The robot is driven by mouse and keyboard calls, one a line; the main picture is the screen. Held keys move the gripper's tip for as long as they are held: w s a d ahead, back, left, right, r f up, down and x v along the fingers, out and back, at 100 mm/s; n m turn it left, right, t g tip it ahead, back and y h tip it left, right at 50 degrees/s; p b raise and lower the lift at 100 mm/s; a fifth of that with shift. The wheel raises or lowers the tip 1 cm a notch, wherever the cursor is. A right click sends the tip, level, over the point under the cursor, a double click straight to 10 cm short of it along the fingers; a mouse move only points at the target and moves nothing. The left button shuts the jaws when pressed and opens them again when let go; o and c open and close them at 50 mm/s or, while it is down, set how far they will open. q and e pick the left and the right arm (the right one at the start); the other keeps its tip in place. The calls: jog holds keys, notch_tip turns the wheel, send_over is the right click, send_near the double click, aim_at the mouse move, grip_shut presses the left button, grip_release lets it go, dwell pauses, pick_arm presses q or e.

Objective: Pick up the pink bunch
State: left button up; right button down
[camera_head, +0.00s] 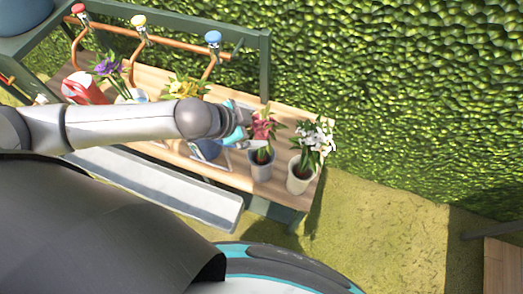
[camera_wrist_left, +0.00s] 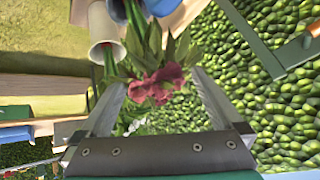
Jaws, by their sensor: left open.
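The pink bunch (camera_head: 264,126) stands upright with green leaves in a grey pot (camera_head: 261,165) near the right end of the wooden table. My left gripper (camera_head: 246,143) is open beside it, on its left side. In the left wrist view, the pink flowers (camera_wrist_left: 157,86) show between the two spread fingers of my left gripper (camera_wrist_left: 158,80). I cannot tell whether the fingers touch the leaves. The stems run up toward the pots at the top of that view. My right gripper is not in view.
A white bunch (camera_head: 315,137) in a pale pot (camera_head: 300,174) stands close on the right. A green frame with copper pipes and a hedge (camera_head: 400,90) lie beyond.

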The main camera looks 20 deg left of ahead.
pick_arm(q)
jog(key=shift+d+b+x, duration=0.15)
jog(key=shift+b+x, duration=0.05)
jog(key=shift+x, duration=1.1)
jog(key=shift+d+b+x, duration=0.15)
jog(key=shift+b+x, duration=0.05)
jog(key=shift+x, duration=1.1)
jog(key=shift+r, duration=0.1)
grip_shut()
